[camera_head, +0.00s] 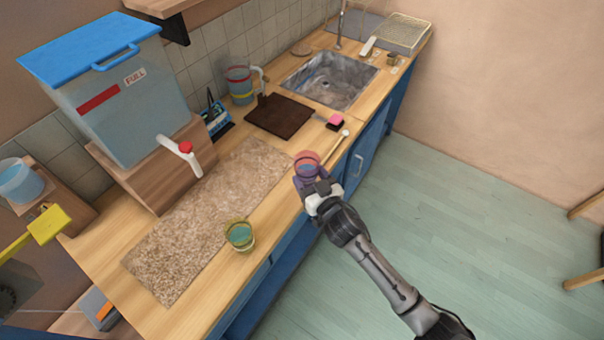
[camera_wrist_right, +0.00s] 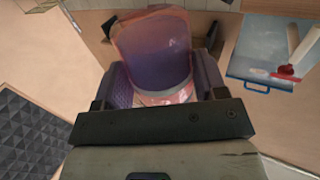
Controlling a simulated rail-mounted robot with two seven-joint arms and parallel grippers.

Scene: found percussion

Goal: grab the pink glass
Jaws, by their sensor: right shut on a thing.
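The pink glass (camera_head: 306,159) is at the front edge of the wooden counter in the head view, with a bluish band low on it. My right gripper (camera_head: 311,177) is shut on it, and its purple-grey finger pads show below the glass. In the right wrist view the see-through pink glass (camera_wrist_right: 154,50) stands between the two finger pads (camera_wrist_right: 160,85). I cannot tell whether its base touches the counter. My left gripper is not in view.
A large water tank (camera_head: 115,95) with a red-handled tap stands behind. A jug (camera_head: 240,84), a dark board (camera_head: 280,116), a pink sponge (camera_head: 336,121) and a sink (camera_head: 330,80) are further along the counter.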

